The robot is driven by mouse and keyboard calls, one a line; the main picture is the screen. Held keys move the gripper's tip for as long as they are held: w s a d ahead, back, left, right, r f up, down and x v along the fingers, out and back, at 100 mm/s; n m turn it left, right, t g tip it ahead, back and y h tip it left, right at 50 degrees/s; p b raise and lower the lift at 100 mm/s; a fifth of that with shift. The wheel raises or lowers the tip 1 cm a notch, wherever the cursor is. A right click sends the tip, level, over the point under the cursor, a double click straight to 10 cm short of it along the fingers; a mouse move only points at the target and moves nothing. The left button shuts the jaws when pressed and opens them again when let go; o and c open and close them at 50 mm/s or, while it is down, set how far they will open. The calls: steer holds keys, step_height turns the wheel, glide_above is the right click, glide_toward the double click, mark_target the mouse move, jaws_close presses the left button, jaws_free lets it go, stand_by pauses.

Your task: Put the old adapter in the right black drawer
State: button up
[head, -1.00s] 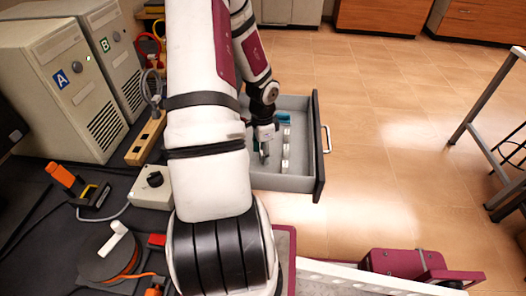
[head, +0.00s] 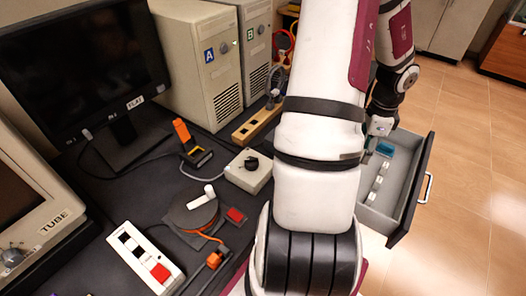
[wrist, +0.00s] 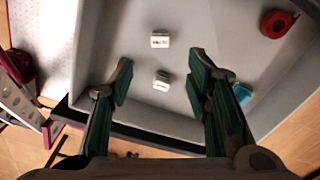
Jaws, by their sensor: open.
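The open drawer (head: 412,190) is grey inside with a dark front and a metal handle. It holds small white labelled pieces in a row, one nearer (wrist: 161,81) and one farther (wrist: 160,40) in the wrist view. A teal-blue piece (head: 386,148) also lies in it. I cannot tell whether any of these is the old adapter. My gripper (wrist: 160,62) is open above the drawer, its fingers apart with nothing held between them. In the head view my arm hides part of the drawer and most of the gripper.
The dark desk on the left carries a grey box with a black knob (head: 248,171), an orange-and-black tool (head: 192,143), a switch panel (head: 145,258), computer towers (head: 200,60) and a monitor (head: 80,65). Open floor lies to the right.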

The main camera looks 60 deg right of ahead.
steer(key=w+a+r+n+t+y, duration=0.1)
steer(key=w+a+r+n, duration=0.6)
steer(key=w+a, duration=0.3)
steer(key=w+a+r+n+t, duration=0.2)
steer(key=w+a+r+n, duration=0.5)
steer(key=w, duration=0.5)
steer(key=w+a+r+n, duration=0.1)
steer(key=a+r+n, duration=0.2)
steer(key=a, duration=0.4)
steer(key=a+r+n, duration=0.3)
steer(key=a+n, duration=0.1)
steer(key=a, duration=0.3)
steer(key=s+a+r+n+h, duration=0.1)
steer(key=s+a+r+n, duration=0.1)
steer(key=s+a+n, duration=0.6)
steer(key=a+n, duration=0.2)
steer(key=a, duration=0.1)
steer(key=shift+r+n+g, duration=0.3)
steer(key=shift+r, duration=0.05)
